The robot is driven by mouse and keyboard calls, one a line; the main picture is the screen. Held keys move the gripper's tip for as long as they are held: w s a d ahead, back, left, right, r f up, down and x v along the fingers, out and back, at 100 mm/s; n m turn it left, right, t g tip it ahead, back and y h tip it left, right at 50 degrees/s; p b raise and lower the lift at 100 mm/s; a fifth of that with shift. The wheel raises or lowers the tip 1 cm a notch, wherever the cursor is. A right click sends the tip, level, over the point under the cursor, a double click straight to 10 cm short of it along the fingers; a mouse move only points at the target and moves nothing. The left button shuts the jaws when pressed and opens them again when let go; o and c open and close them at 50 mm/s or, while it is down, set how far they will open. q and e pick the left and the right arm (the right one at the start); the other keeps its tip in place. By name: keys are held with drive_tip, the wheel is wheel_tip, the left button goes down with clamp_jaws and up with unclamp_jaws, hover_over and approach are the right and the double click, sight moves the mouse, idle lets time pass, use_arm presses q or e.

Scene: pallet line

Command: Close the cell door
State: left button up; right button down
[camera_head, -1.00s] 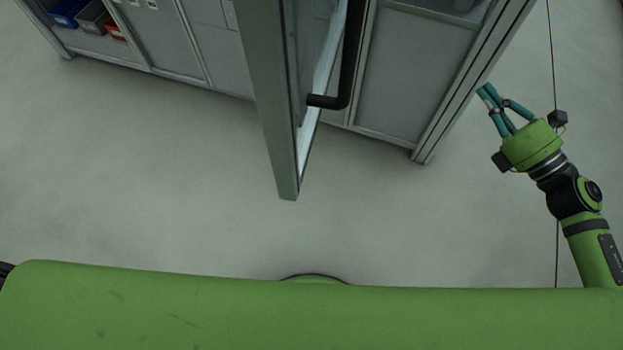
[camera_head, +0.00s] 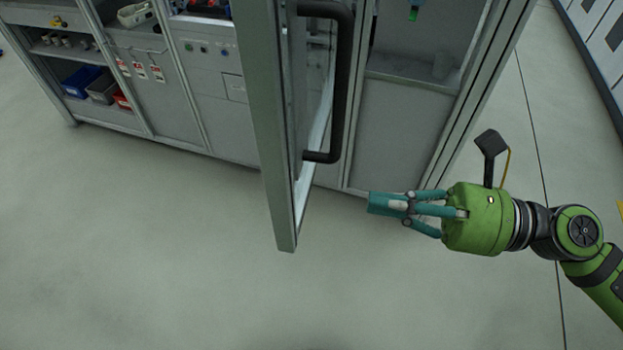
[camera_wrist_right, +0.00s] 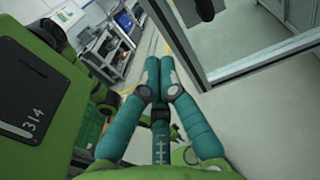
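The cell door (camera_head: 268,130) stands open in the head view, seen nearly edge-on and jutting out from the cell front. Its black bar handle (camera_head: 340,90) is on the door's right side. My right gripper (camera_head: 376,203) points left, right of the door and below the handle, apart from both. Its teal fingers are together and nothing shows between them. In the right wrist view the fingertips (camera_wrist_right: 158,68) also meet, and a grey framed panel that looks like the door (camera_wrist_right: 262,62) lies beyond them to the right. My left gripper is not in view.
The cell's door post (camera_head: 480,90) stands right of the opening. Grey cabinets with shelves and small bins (camera_head: 82,80) run along the left. The floor (camera_head: 150,220) in front is clear. A dark-framed unit (camera_head: 600,40) is at the far right.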

sight(289, 187)
drive_tip(key=a+p, duration=0.2)
drive_tip(key=w+a+p, duration=0.1)
drive_tip(key=a+p, duration=0.1)
drive_tip(key=a, duration=0.1)
drive_tip(key=a+p, duration=0.2)
drive_tip(key=a, duration=0.1)
drive_tip(key=shift+w+r, duration=0.25)
drive_tip(key=shift+w, duration=0.1)
drive_tip(key=shift+a+f+p, duration=0.25)
drive_tip(key=shift+a+p, duration=0.1)
drive_tip(key=shift+a, duration=0.3)
drive_tip(key=shift+w, duration=0.1)
